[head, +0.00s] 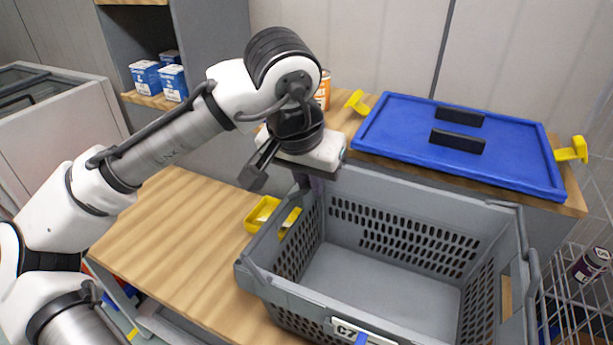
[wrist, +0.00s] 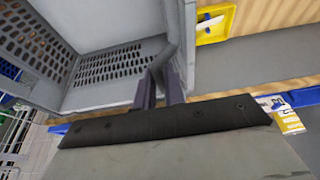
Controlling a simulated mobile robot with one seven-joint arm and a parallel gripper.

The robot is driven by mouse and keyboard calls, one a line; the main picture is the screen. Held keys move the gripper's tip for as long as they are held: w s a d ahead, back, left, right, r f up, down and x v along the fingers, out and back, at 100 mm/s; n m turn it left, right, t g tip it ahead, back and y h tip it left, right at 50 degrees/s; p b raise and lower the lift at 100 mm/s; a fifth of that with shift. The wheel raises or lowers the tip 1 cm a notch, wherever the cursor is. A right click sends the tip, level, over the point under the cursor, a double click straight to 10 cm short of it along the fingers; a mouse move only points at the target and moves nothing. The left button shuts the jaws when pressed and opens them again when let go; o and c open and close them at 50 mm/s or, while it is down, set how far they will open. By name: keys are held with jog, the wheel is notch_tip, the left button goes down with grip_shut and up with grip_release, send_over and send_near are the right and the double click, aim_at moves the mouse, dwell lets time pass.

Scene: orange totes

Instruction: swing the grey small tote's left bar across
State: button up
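The grey small tote (head: 390,194) stands on the wooden top, open and apparently empty, with a C7 label on its front. Its left bar (head: 257,274) lies along the left rim in the head view. In the wrist view the bar (wrist: 172,35) runs down from the top and bends towards my fingers. My gripper (head: 304,183) points down at the tote's back left corner. In the wrist view the fingers of my gripper (wrist: 161,92) stand close together, one on each side of the bar's bent end. Whether they press on it is hidden.
A blue lid (head: 400,135) with black blocks lies behind the tote, between yellow brackets (head: 572,150). A yellow bin (head: 261,213) sits close to the tote's left side. The wooden top (head: 170,235) further left is clear. A wire rack (head: 575,300) stands at the right.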

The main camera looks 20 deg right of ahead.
jog(key=shift+s+d+f, duration=0.15)
jog(key=shift+s+d, duration=0.4)
jog(key=shift+s+d+f, duration=0.45)
jog(key=shift+s+d, duration=0.1)
jog(key=shift+s+d+f, duration=0.5)
jog(key=shift+d+f, duration=0.05)
jog(key=shift+f, duration=0.1)
jog(key=shift+b, duration=0.3)
